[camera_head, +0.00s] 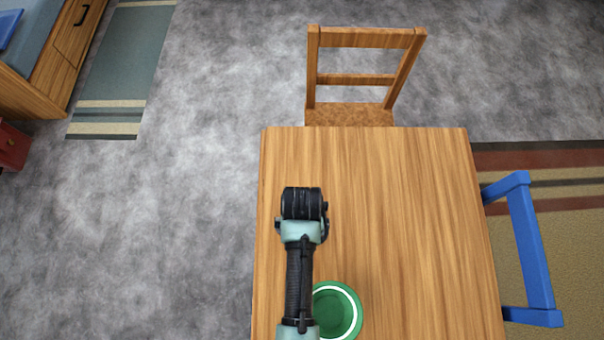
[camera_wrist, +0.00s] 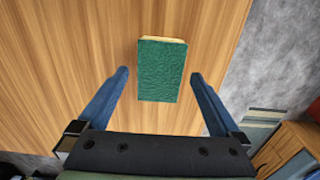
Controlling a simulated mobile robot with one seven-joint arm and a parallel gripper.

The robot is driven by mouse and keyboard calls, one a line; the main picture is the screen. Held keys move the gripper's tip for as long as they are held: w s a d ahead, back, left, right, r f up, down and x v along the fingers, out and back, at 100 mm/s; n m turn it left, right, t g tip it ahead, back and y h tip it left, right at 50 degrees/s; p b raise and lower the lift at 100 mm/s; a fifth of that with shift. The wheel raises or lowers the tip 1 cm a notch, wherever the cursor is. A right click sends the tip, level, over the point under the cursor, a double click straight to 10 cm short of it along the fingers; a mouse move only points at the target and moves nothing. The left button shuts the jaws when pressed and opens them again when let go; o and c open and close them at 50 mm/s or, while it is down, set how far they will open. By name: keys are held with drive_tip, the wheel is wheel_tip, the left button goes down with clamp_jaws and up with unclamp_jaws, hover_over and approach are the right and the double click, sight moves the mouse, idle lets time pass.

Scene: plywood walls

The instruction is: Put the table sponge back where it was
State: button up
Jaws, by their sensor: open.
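The table sponge (camera_wrist: 161,72), green on top with a yellow edge, lies on the wooden table (camera_head: 390,220). In the wrist view it sits just beyond and between my fingertips, apart from both. My gripper (camera_wrist: 160,76) is open and empty, with its two blue fingers spread on either side. In the head view my arm reaches over the table's left part and hides the sponge and the gripper's fingers.
A green bowl with a white rim (camera_head: 336,312) stands on the table beside my arm. A wooden chair (camera_head: 362,75) is at the far side and a blue chair (camera_head: 530,250) at the right. The table's right half is clear.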

wheel_tip(320, 180, up, 9)
drive_tip(key=w+d+r+t, duration=0.1)
drive_tip(key=w+r+t, duration=0.6)
drive_tip(key=w+r, duration=0.8)
drive_tip(key=w+r+t, duration=0.4)
drive_tip(key=r, duration=0.6)
drive_tip(key=w+r+t, duration=0.3)
drive_tip(key=r, duration=0.6)
wheel_tip(320, 180, up, 21)
drive_tip(key=s+t, duration=0.3)
drive_tip(key=t, duration=0.4)
drive_tip(key=s+r+t, duration=0.3)
drive_tip(key=s+r, duration=0.1)
drive_tip(key=r, duration=0.3)
drive_tip(key=s+a+r+t, duration=0.1)
drive_tip(key=s+r+t, duration=0.2)
drive_tip(key=s+r, duration=0.2)
wheel_tip(320, 180, up, 2)
drive_tip(key=shift+s+r+p, duration=0.15)
drive_tip(key=shift+s+p, duration=0.1)
drive_tip(key=shift+p, duration=0.1)
drive_tip(key=shift+c, duration=0.3)
